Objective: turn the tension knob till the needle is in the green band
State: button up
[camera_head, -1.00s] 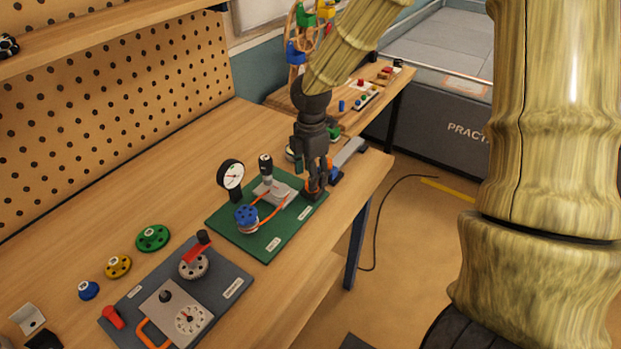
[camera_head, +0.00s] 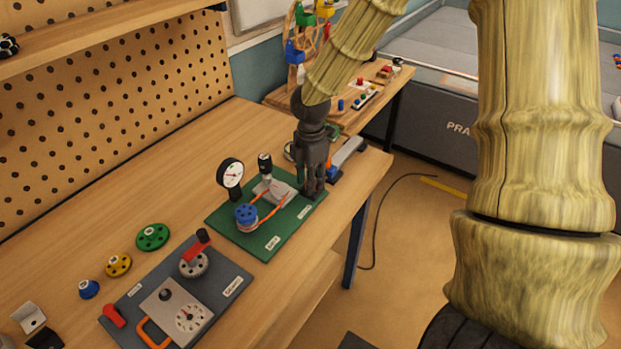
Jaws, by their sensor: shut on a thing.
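The green board (camera_head: 250,238) lies on the bench. A round white-faced gauge (camera_head: 231,173) stands at its back left; its needle is too small to read against any green band. A black-topped upright part (camera_head: 265,163) stands beside a grey block (camera_head: 282,188). A blue pulley (camera_head: 246,214) carries an orange belt (camera_head: 268,214) running right. My gripper (camera_head: 312,192) points down at the board's right end, shut on a part its fingers hide. I cannot tell whether that part is the tension knob. A little orange shows behind the fingers.
A grey board (camera_head: 225,268) with a dial and red handle lies in front left. Green (camera_head: 152,237), yellow (camera_head: 118,265) and blue (camera_head: 88,289) wheels lie beside it. A pegboard (camera_head: 120,110) stands behind. A grey and blue tool (camera_head: 346,155) lies right of my gripper.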

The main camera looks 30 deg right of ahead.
jog(key=shift+r+m+p, duration=0.15)
jog(key=shift+m+p, duration=0.2)
jog(key=shift+m, duration=0.05)
jog(key=shift+m+p, duration=0.45)
jog(key=shift+m, duration=0.25)
jog(key=m+p, duration=0.2)
jog(key=m, duration=0.1)
jog(key=shift+w, duration=0.15)
jog(key=m+p, duration=0.1)
jog(key=m, duration=0.2)
jog(key=shift+m+p, duration=0.3)
jog(key=shift+m, duration=0.1)
jog(key=shift+w+d+m+p, duration=0.15)
jog(key=shift+m+p, duration=0.4)
jog(key=shift+m, duration=1.05)
jog(key=o, duration=0.8)
jog(key=shift+o, duration=1)
